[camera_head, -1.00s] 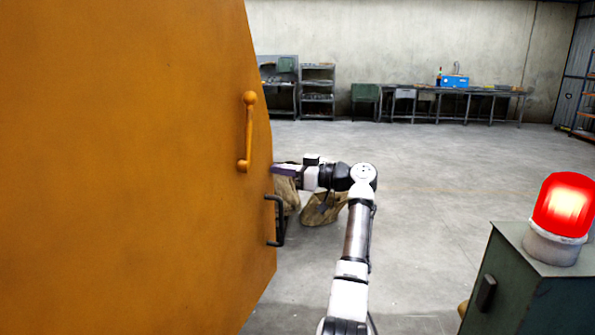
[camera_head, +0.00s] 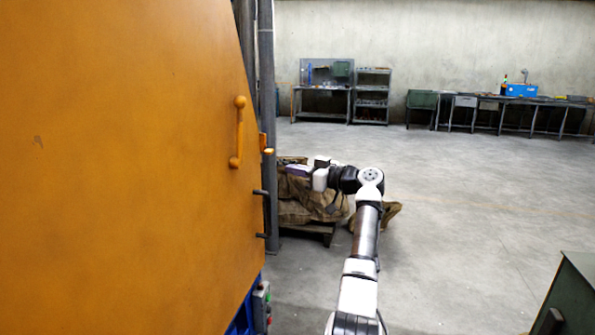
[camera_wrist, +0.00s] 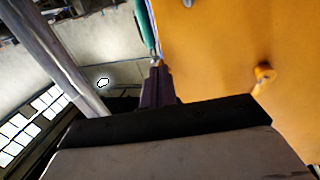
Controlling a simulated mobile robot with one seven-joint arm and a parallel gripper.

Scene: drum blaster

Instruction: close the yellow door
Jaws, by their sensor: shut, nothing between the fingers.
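The yellow door (camera_head: 120,150) is a large orange-yellow panel filling the left of the head view. It carries an orange lever handle (camera_head: 238,132) and a black pull handle (camera_head: 265,213) near its right edge. The door also fills the right of the wrist view (camera_wrist: 225,45). My gripper (camera_head: 290,169) is just right of the door edge in the head view. Its dark fingers (camera_wrist: 157,70) are shut and empty, pointing along the door's edge in the wrist view. I cannot tell whether they touch the door.
Grey posts (camera_head: 267,90) stand behind the door edge. Brown sacks (camera_head: 305,205) rest on a pallet behind my gripper. A button box (camera_head: 262,305) shows below the door. A dark green cabinet (camera_head: 575,300) is at the lower right. The floor between is clear.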

